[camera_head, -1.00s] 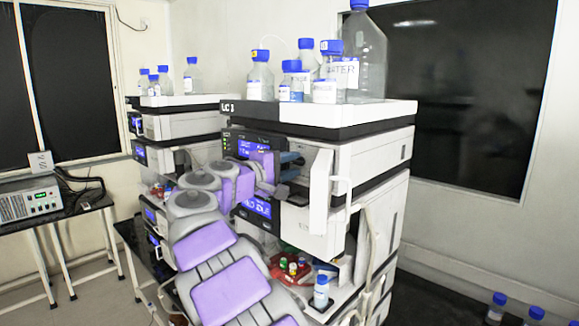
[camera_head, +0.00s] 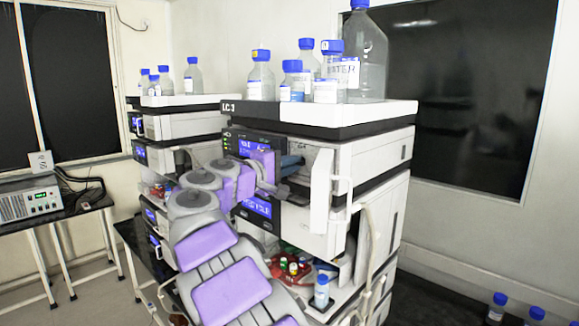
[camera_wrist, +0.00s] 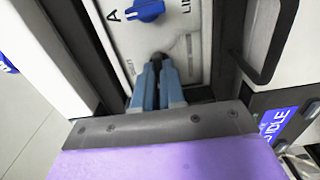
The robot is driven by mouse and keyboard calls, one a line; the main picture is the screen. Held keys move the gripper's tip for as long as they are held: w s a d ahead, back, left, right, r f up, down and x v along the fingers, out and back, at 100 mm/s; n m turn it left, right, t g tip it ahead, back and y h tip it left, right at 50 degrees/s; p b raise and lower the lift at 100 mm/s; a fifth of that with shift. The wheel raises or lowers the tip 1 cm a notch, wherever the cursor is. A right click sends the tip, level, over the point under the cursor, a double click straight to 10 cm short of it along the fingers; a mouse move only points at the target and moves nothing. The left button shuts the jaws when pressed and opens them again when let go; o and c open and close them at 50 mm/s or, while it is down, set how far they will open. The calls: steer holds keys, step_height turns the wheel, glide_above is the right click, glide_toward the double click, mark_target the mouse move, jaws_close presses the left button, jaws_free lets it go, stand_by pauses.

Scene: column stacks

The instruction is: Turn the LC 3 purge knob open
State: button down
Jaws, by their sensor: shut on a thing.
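The LC 3 stack (camera_head: 318,112) stands at the middle, its name on the top tray's front edge. My gripper (camera_head: 291,160) reaches into the open front bay beside the white door. In the wrist view, my gripper (camera_wrist: 159,68) has its blue-grey fingers close together on a small dark knob (camera_wrist: 160,56) on a pale panel. The fingers hide most of this knob, so I cannot read its angle. A blue knob (camera_wrist: 150,10) marked "A" and "LINE" sits above it, apart from the fingers.
The open white door (camera_head: 320,190) with its handle stands close right of my gripper. Capped bottles, including a large clear one (camera_head: 364,50), stand on the top tray. A red tray with vials (camera_head: 292,268) lies below. Another stack (camera_head: 180,125) stands at the left.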

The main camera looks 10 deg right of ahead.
steer(key=shift+f+m+b, duration=0.3)
steer(key=shift+m+b, duration=0.2)
steer(key=shift+m, duration=0.3)
steer(key=c, duration=1.3)
jaws_free()
steer(key=shift+o, duration=0.4)
steer(key=shift+r, duration=0.15)
steer(key=shift+s+a, duration=0.1)
steer(key=p+v, duration=0.1)
steer(key=v, duration=1.6)
